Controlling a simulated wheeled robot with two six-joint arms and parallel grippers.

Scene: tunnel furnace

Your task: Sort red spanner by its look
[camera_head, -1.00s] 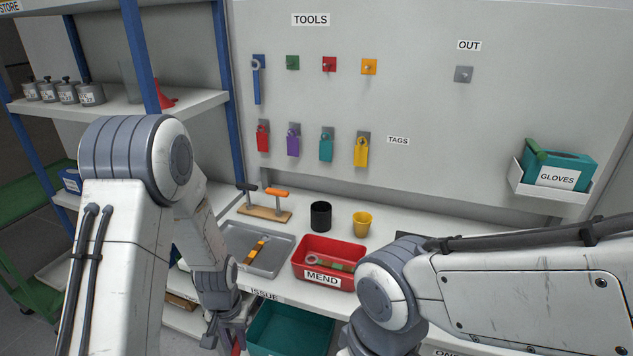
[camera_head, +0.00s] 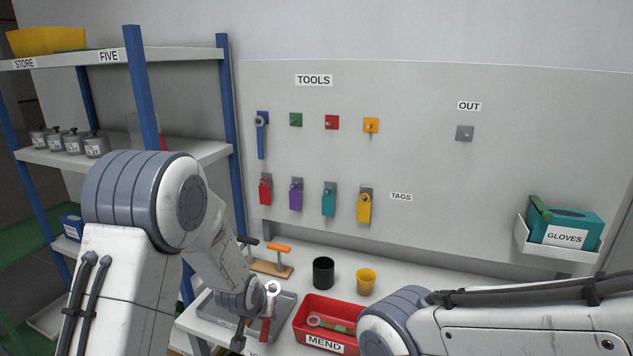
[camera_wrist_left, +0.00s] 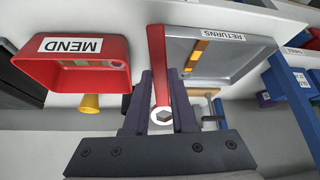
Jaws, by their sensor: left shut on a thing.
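The red spanner (camera_head: 266,329), with a pale ring end, is upright in my left gripper (camera_wrist_left: 162,95). The left wrist view shows its red shaft (camera_wrist_left: 157,52) between the two dark fingers. In the head view it is in front of the grey returns tray (camera_head: 289,302). On the tools board (camera_head: 420,150), the red hook plate (camera_head: 331,122) is bare, as are the green and orange ones. A blue spanner (camera_head: 261,140) hangs at the left. The red MEND bin (camera_head: 323,343) holds a green spanner (camera_head: 330,325). My right gripper is out of view.
Coloured tags (camera_head: 329,201) hang below the tools. A grey plate (camera_head: 464,133) under OUT is bare. A black cup (camera_head: 323,272), yellow cup (camera_head: 366,281) and wooden stand (camera_head: 270,267) are on the bench. A blue-posted shelf (camera_head: 228,140) stands left; a gloves holder (camera_head: 558,250) is right.

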